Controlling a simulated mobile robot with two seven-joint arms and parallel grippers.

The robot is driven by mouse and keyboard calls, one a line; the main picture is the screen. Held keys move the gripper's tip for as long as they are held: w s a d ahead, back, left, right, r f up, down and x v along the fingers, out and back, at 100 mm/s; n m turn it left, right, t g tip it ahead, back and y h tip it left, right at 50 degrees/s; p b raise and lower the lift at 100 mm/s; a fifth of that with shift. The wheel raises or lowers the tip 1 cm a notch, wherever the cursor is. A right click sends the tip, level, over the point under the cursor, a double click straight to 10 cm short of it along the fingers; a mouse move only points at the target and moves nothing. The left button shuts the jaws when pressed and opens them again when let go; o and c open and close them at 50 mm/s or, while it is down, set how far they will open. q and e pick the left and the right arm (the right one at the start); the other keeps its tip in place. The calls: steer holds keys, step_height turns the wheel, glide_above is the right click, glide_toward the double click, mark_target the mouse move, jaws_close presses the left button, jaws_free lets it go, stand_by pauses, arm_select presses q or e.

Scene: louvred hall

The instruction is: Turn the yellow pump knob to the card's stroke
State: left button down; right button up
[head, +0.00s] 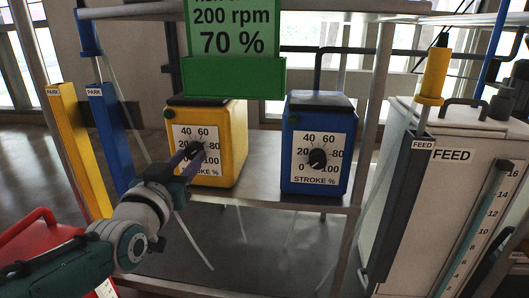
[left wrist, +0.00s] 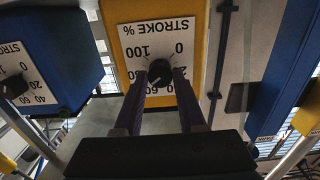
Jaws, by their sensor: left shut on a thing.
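The yellow pump (head: 237,140) stands on the shelf, its white dial marked STROKE %. Its black knob (head: 197,149) is at the dial's middle and shows upside down in the left wrist view (left wrist: 160,71). My left gripper (head: 188,154) is shut on this knob, one finger on each side (left wrist: 160,82). A pale mark on the knob points to the lower left in the wrist view, roughly between 60 and 80; the fingers hide part of the scale, so I cannot read it exactly. The card (head: 232,40) in a green holder reads 200 rpm, 70 %; its top line is cut off.
A blue pump (head: 318,103) with a similar dial stands to the right. Yellow (head: 77,150) and blue (head: 108,135) PARK posts stand left. A yellow-handled rod (head: 434,75) stands at the FEED holder beside a white tank (head: 455,180). A red case (head: 40,240) is at the lower left.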

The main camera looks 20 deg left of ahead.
arm_select(q)
steer(key=c, duration=0.5)
jaws_free()
steer(key=shift+s, duration=0.1)
steer(key=shift+s+d+r+p, duration=0.1)
steer(key=shift+s+r+p, duration=0.05)
steer(key=shift+s+p, duration=0.2)
steer(key=p+v, duration=0.4)
steer(key=v, duration=0.5)
steer(key=shift+p, duration=0.35)
